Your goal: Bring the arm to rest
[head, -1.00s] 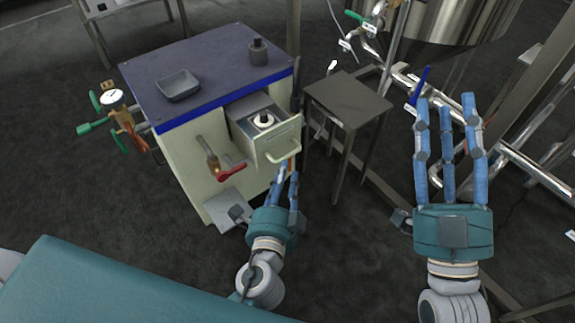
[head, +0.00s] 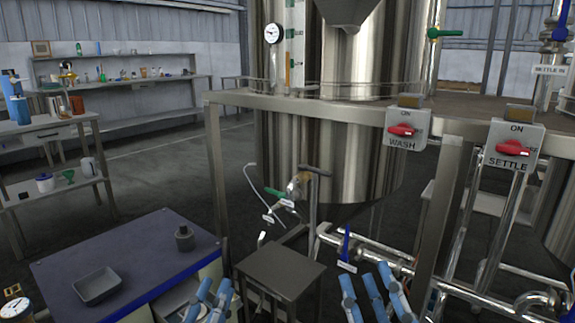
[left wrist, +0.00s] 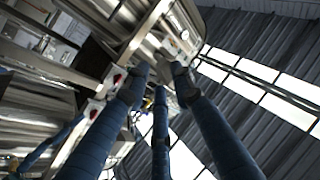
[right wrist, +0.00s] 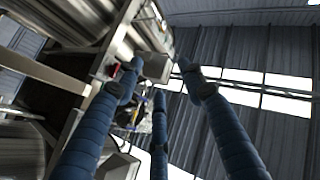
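My left gripper (head: 210,300) shows only its blue fingers at the bottom edge of the head view, in front of the blue-topped cabinet. In the left wrist view its three fingers (left wrist: 160,85) stand apart with nothing between them. My right gripper (head: 376,293) shows its blue fingers at the bottom, right of the small metal table, below the pipes. In the right wrist view its fingers (right wrist: 160,80) are also spread and empty. Both wrist views look up past tanks to the roof windows. The arms themselves are out of the head view.
The cabinet top (head: 135,255) holds a grey tray (head: 97,286) and a dark small pot (head: 184,238). A small metal table (head: 280,268) stands beside it. Ahead are a steel tank (head: 330,150), a frame with WASH (head: 407,130) and SETTLE (head: 514,148) switches, and low pipes.

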